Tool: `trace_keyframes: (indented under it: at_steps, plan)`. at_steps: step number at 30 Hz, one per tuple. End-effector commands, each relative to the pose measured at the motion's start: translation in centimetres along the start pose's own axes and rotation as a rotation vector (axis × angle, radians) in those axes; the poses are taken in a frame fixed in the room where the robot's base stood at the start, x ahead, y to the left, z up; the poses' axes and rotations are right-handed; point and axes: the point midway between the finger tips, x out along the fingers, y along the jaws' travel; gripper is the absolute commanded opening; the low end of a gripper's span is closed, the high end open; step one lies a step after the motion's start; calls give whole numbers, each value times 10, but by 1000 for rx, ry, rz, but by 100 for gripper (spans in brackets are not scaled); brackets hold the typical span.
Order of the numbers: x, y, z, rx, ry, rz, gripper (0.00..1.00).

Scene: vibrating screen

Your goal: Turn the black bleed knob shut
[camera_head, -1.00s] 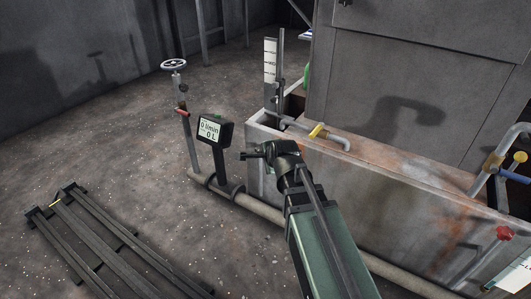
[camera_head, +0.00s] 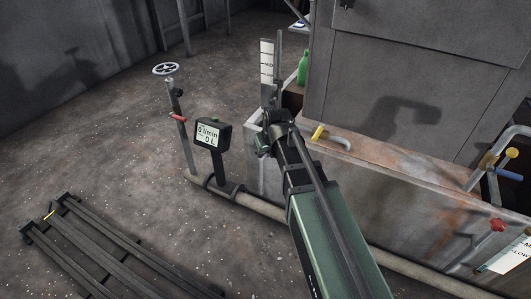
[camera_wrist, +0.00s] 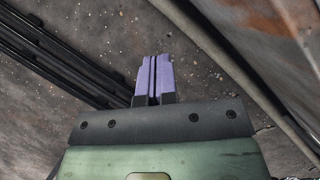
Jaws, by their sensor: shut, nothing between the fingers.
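I cannot make out the black bleed knob in either view. My gripper is at the end of the green and black arm, over the left end of the rusty tank's front wall (camera_head: 375,185) in the head view. Its fingers are hidden there behind the wrist. In the wrist view the purple-tipped fingers of my gripper (camera_wrist: 154,75) are together with nothing between them. Concrete floor shows beyond the fingertips.
A flow meter (camera_head: 209,134) and a handwheel post (camera_head: 166,70) stand left of my arm. A yellow-handled pipe (camera_head: 318,133) is close on its right. Dark metal rails (camera_head: 110,245) lie on the floor. A green bottle (camera_head: 303,67) stands behind.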

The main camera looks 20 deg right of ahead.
Motion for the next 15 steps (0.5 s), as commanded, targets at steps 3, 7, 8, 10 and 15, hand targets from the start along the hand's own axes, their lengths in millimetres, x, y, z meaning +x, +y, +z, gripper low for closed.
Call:
trace_keyframes:
  at_steps: [3, 7, 8, 10, 15]
  plan:
    - [27, 0, -2, -1, -1, 0, 0]
    - [57, 0, -3, -1, -1, 0, 0]
    - [64, 0, -3, -1, -1, 0, 0]
    - [80, 0, -3, -1, -1, 0, 0]
    - [98, -1, 16, -2, -1, 0, 0]
